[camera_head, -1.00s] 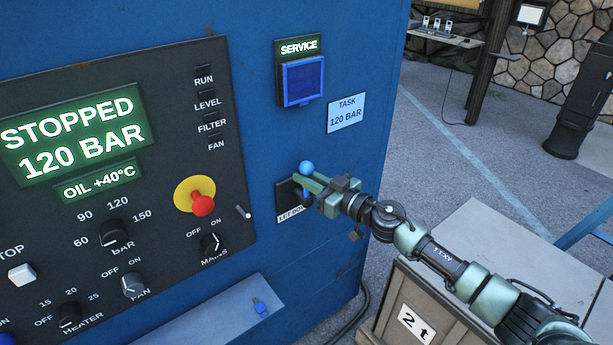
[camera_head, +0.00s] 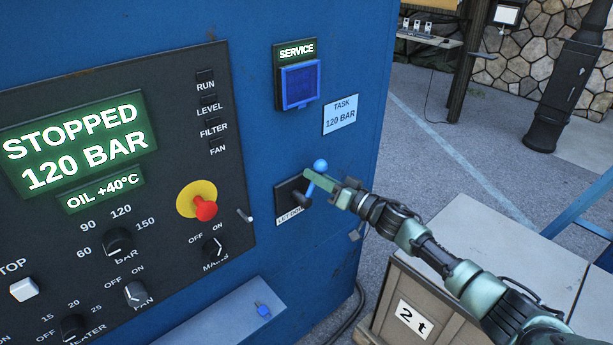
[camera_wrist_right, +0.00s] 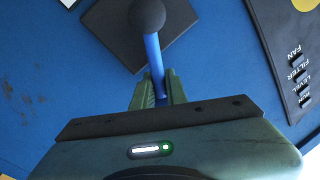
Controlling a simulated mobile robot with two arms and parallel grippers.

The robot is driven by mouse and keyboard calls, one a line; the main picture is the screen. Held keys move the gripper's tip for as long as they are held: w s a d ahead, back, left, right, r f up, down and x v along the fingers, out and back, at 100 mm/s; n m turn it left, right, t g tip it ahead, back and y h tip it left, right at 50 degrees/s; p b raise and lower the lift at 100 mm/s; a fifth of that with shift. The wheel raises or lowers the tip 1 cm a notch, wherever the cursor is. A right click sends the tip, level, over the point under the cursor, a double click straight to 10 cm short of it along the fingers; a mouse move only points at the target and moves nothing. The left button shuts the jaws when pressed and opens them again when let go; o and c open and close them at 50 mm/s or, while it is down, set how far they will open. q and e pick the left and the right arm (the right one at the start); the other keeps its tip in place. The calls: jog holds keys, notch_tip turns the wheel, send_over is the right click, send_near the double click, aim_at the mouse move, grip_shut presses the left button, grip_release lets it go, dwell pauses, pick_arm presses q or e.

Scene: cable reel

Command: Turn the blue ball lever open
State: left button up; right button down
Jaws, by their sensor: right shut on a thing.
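The lever's blue ball (camera_head: 320,165) stands out from a dark square plate (camera_head: 284,197) on the blue cabinet's side. The blue shaft (camera_head: 309,189) runs from the ball down and left toward the plate, tilted to the right. My right gripper (camera_head: 318,183) is shut on the lever just below the ball. In the right wrist view the blue shaft (camera_wrist_right: 154,62) runs between the fingers of my right gripper (camera_wrist_right: 160,90). A dark round part (camera_wrist_right: 147,15) is at its far end, over the dark plate (camera_wrist_right: 110,30). The blue ball cannot be made out there. My left gripper is out of view.
The control panel (camera_head: 165,160) with a red stop button (camera_head: 205,209) lies left of the lever. A crate marked 2 t (camera_head: 415,320) stands below my right arm.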

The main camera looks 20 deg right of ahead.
jog(key=d+m, duration=0.1)
jog(key=w+d+m+t, duration=0.1)
jog(key=m, duration=0.1)
jog(key=f+m, duration=0.1)
jog(key=d+m+b, duration=0.1)
jog(key=m, duration=0.1)
jog(key=shift+w+f+m+t+h, duration=0.15)
jog(key=shift+f+m+t+h, duration=0.15)
jog(key=shift+f, duration=0.1)
jog(key=shift+w+d+f+m+t+h+b, duration=0.15)
jog(key=shift+f+m+h+b, duration=0.35)
jog(key=shift+m, duration=0.8)
jog(key=shift+s+d+f+m+t+h+b, duration=0.1)
jog(key=shift+d+f+m+t+h+b, duration=0.35)
jog(key=shift+f+m, duration=0.65)
jog(key=shift+w+d+f+m+h+b, duration=0.15)
jog(key=shift+f+m+b, duration=0.4)
jog(key=shift+m, duration=0.95)
jog(key=shift+a, duration=0.1)
jog(key=shift+s, duration=0.1)
jog(key=c, duration=1.4)
grip_release()
jog(key=shift+c, duration=0.2)
jog(key=shift+f, duration=0.3)
